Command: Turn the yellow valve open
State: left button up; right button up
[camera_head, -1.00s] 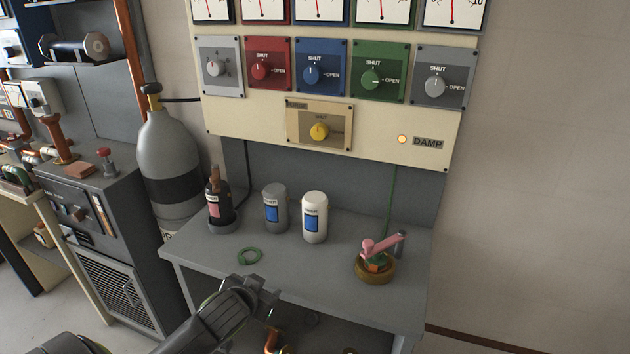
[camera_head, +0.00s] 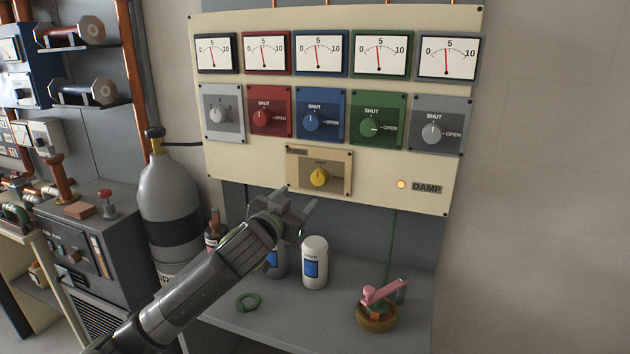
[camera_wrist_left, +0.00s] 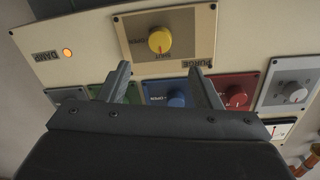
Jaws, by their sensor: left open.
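The yellow valve (camera_head: 319,178) is a round knob on a tan plate (camera_head: 335,185) low on the cream panel. Its pointer mark looks turned up toward the SHUT label. It also shows in the left wrist view (camera_wrist_left: 160,40), upside down, beyond the fingers. My left gripper (camera_head: 296,206) is open and empty, just below and slightly left of the yellow valve, apart from it. In the left wrist view my gripper (camera_wrist_left: 160,82) has its two fingers spread with nothing between them. My right gripper is not in view.
Red (camera_head: 268,119), blue (camera_head: 313,120), green (camera_head: 373,120) and grey (camera_head: 432,133) knobs sit above, under several gauges. A lit DAMP lamp (camera_head: 401,184) is at right.

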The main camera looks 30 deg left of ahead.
aim_at(317, 180)
pick_arm(q)
jog(key=w, duration=0.3)
jog(key=w+a+p, duration=0.1)
jog(key=w, duration=0.3)
jog(key=w+a+p, duration=0.1)
jog(key=w, duration=0.2)
jog(key=shift+w, duration=0.4)
jog(key=c, duration=1)
